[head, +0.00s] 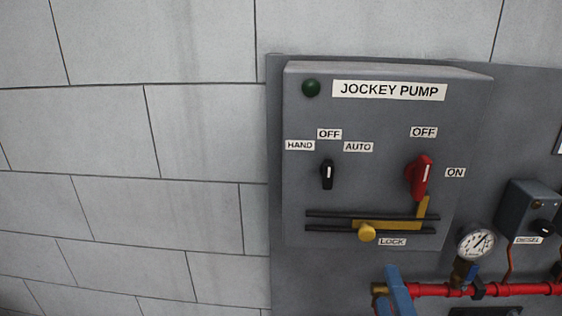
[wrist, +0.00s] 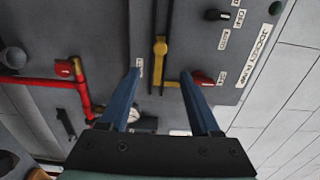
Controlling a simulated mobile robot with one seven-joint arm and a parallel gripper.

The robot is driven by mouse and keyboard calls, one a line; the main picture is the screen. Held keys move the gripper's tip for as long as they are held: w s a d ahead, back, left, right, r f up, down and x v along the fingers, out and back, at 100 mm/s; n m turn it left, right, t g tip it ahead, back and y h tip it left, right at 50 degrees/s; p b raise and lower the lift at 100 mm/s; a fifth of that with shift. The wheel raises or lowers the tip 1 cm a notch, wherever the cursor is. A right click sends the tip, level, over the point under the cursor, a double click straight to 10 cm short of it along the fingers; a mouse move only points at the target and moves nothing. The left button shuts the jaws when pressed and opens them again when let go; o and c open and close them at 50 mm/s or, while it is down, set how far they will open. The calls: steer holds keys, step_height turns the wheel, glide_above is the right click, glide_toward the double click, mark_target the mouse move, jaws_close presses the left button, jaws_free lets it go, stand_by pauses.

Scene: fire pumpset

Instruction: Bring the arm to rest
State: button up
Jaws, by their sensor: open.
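My gripper (wrist: 160,72) shows in the wrist view with its two blue fingers apart and nothing between them. Its fingers point toward the jockey pump panel. In the head view the grey JOCKEY PUMP box (head: 300,200) carries a black selector (head: 327,175), upright under the OFF label. A red switch handle (head: 420,178) stands nearly upright below its own OFF label. A yellow sliding latch (head: 367,232) sits on dark rails, its upright arm reaching up just below the red handle.
A red pipe (head: 515,289) runs below the box, with a pressure gauge (head: 477,243) above it. A small DIESEL box (head: 528,210) is at the right. A green lamp (head: 311,88) is on the box. The block wall (head: 120,130) at left is bare.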

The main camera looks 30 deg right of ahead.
steer(key=w+a+r+n+t+y+b, duration=0.1)
steer(key=w+a+r+n+t+y, duration=0.15)
steer(key=w+a+r+n, duration=0.3)
steer(key=w+a+r+n+t+y, duration=0.1)
steer(key=w+a+r+n+t, duration=0.35)
steer(key=r, duration=0.45)
steer(key=s+a+r+n+t+y, duration=0.2)
steer(key=a+r+n+y, duration=0.1)
steer(key=a+r+n, duration=0.4)
steer(key=s+a+r+n+t+y+b, duration=0.1)
steer(key=s+a+r+n+t+y, duration=0.1)
steer(key=a+r+n, duration=0.5)
step_height(320, 180, up, 3)
steer(key=shift+s+a+f+t+y, duration=0.2)
steer(key=shift+a+t+y, duration=0.4)
steer(key=shift+a, duration=0.45)
